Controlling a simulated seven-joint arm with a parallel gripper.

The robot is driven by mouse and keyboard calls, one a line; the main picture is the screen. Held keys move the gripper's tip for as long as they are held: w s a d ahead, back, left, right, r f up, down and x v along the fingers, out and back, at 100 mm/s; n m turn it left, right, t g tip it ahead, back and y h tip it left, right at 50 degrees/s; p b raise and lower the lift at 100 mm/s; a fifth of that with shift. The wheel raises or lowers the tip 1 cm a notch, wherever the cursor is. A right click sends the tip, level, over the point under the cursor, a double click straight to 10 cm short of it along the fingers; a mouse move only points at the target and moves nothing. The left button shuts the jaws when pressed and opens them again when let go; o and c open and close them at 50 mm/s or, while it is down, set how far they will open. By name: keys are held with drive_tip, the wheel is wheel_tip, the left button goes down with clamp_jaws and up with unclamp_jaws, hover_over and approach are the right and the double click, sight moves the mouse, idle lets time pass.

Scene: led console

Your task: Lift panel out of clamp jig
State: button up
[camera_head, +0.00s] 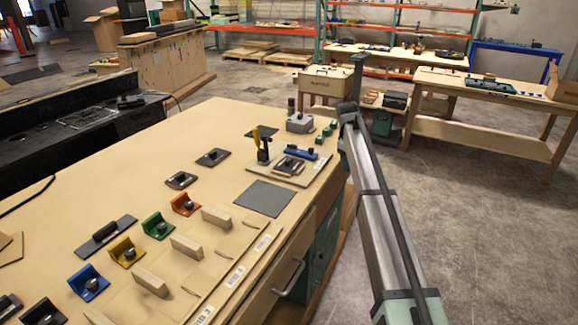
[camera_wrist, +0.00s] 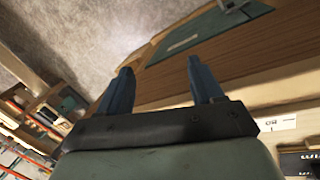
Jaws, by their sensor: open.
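The clamp jig (camera_head: 285,174) is a light board near the far right corner of the workbench. A toggle clamp with a yellow handle (camera_head: 257,135) stands upright at its left. A dark panel (camera_head: 289,165) with a raised grip lies on the board, beside a blue bar (camera_head: 301,153). I cannot tell whether the clamp presses on the panel. My gripper (camera_wrist: 160,68) is open in the wrist view, with two blue fingers and nothing between them. It points at the bench's side and the floor, away from the jig. In the head view its fingers cannot be made out.
A dark flat plate (camera_head: 265,198) lies in front of the jig. A grey box (camera_head: 300,122) stands behind it. Coloured brackets with knobs, such as a red one (camera_head: 185,204), and wooden blocks (camera_head: 217,217) fill the near bench. My arm is beyond the bench's right edge.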

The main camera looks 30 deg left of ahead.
drive_tip(key=s+a+r+n, duration=0.1)
drive_tip(key=s+a+r, duration=0.1)
drive_tip(key=a+r, duration=0.6)
drive_tip(key=n+g+y, duration=0.3)
drive_tip(key=n, duration=0.1)
approach(289, 159)
drive_tip(key=f, duration=0.3)
drive_tip(key=shift+s+d+f, duration=0.1)
drive_tip(key=shift+s+d, duration=0.25)
drive_tip(key=shift+w+a+f, duration=0.1)
drive_tip(key=shift+a+f, duration=0.2)
drive_tip(key=shift+f, duration=0.6)
drive_tip(key=shift+s+a+f, duration=0.1)
drive_tip(key=shift+a+f, duration=0.2)
drive_tip(key=shift+f, duration=0.55)
drive_tip(key=shift+w+a+f, duration=0.1)
drive_tip(key=shift+a+f, duration=0.2)
drive_tip(key=shift+f, duration=0.6)
drive_tip(key=c, duration=1.2)
drive_tip(key=shift+o, duration=0.2)
drive_tip(key=shift+r, duration=0.1)
wheel_tip(289, 159, up, 14)
